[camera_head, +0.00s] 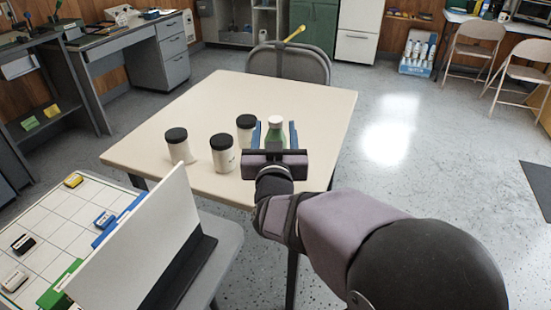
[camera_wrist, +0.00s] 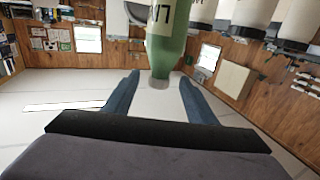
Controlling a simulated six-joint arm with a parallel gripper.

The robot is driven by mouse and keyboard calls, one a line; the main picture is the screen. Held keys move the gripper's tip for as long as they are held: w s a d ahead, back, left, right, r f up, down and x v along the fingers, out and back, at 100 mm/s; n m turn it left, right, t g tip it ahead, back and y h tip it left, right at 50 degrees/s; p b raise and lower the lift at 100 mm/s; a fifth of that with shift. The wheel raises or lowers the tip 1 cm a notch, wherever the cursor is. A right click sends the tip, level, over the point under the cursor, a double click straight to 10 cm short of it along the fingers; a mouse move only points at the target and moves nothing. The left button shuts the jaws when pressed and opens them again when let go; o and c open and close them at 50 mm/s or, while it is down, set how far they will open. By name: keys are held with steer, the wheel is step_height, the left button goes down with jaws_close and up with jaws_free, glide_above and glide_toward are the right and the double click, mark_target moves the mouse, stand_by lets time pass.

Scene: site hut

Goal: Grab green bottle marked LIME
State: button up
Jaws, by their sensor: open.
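The green bottle (camera_head: 276,136) with a white cap stands on the cream table (camera_head: 178,107), near its front right part. In the wrist view the bottle (camera_wrist: 168,42) appears upside down at top centre, with part of a pale label and dark letters; the full word is not readable. My gripper (camera_head: 275,130) is open, with one blue finger on each side of the bottle in the head view. In the wrist view my gripper (camera_wrist: 158,82) has its fingers apart, with the cap end between them. I see no finger touching the bottle.
Three white jars with black lids stand left of the bottle: one close by (camera_head: 246,129), one in front (camera_head: 222,155), one farther left (camera_head: 180,147). A folding chair (camera_head: 290,67) stands behind the table. A white board (camera_head: 140,245) stands at front left. The table's far half is clear.

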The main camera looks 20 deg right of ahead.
mark_target(276, 117)
steer(key=shift+w+r+p, duration=0.1)
steer(key=shift+r+p, duration=0.05)
steer(key=shift+p, duration=0.15)
steer(key=w+p, duration=0.1)
steer(key=p, duration=0.3)
steer(key=shift+d+r, duration=0.1)
steer(key=shift+d, duration=0.25)
steer(key=shift+w+d+p, duration=0.1)
steer(key=shift+w+p, duration=0.2)
steer(key=shift+p, duration=0.85)
steer(key=shift+f+p, duration=0.25)
steer(key=shift+p, duration=0.05)
steer(key=shift+w, duration=0.1)
steer(key=shift+f+p+x, duration=0.15)
steer(key=shift+x, duration=1.15)
steer(key=shift+f+p+x, duration=0.15)
steer(key=shift+f+x, duration=0.05)
steer(key=shift+x, duration=1.1)
steer(key=shift+c, duration=0.5)
jaws_close()
